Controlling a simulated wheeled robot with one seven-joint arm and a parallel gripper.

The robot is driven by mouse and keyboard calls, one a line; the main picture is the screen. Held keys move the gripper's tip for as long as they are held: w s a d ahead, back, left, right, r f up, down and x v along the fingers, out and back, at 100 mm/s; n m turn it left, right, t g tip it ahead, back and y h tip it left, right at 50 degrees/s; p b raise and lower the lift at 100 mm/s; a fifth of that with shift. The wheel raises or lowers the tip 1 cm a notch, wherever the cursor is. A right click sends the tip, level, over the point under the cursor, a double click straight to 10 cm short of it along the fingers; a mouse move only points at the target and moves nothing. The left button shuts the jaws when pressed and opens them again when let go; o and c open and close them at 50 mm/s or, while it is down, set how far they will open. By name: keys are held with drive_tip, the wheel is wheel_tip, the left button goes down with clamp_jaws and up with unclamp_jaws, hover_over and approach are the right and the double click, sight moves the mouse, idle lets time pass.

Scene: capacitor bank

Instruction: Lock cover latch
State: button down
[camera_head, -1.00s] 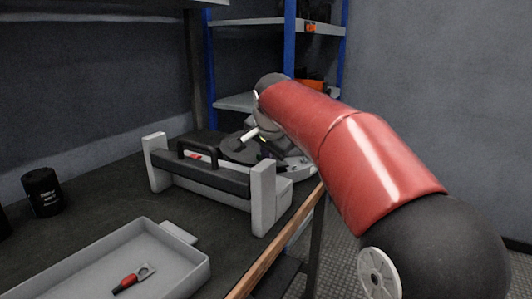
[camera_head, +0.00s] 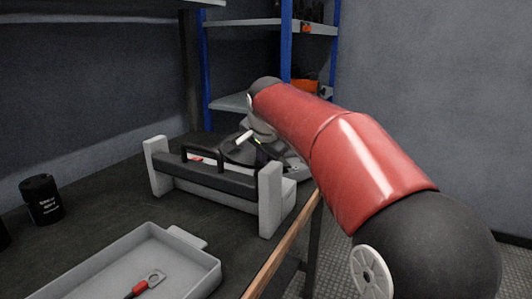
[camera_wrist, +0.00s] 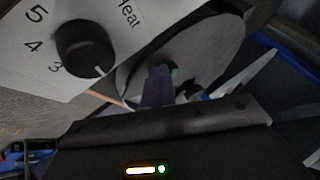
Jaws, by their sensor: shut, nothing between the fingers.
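A unit with light grey end posts and a black front bar (camera_head: 210,181) stands on the bench in the head view. A black handle and a small red part (camera_head: 197,159) show behind the bar. I cannot make out a latch or tell its state. My gripper (camera_head: 258,147) is at the back right of this unit, mostly hidden by my wrist and dark parts. A pale rod-like piece (camera_head: 244,137) shows beside it. In the wrist view, the dark gripper fingers (camera_wrist: 158,86) appear together and empty. I cannot tell whether they touch anything.
A black dial (camera_wrist: 85,48) on a white panel marked "Heat" is close in the wrist view. A grey tray (camera_head: 205,275) with a red-handled piece (camera_head: 148,283) is at the front. A black jar (camera_head: 41,200) stands left. Blue-post shelving (camera_head: 286,40) is behind.

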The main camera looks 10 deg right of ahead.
drive_tip(key=shift+w+a+p, duration=0.3)
drive_tip(key=shift+w+a, duration=0.05)
drive_tip(key=shift+a, duration=0.2)
drive_tip(key=shift+d, duration=0.1)
idle(0.6)
drive_tip(key=shift+w+d, duration=0.1)
drive_tip(key=shift+d, duration=0.65)
drive_tip(key=v, duration=0.7)
drive_tip(key=shift+s+a+r+p, duration=0.15)
drive_tip(key=shift+s+r+p, duration=0.15)
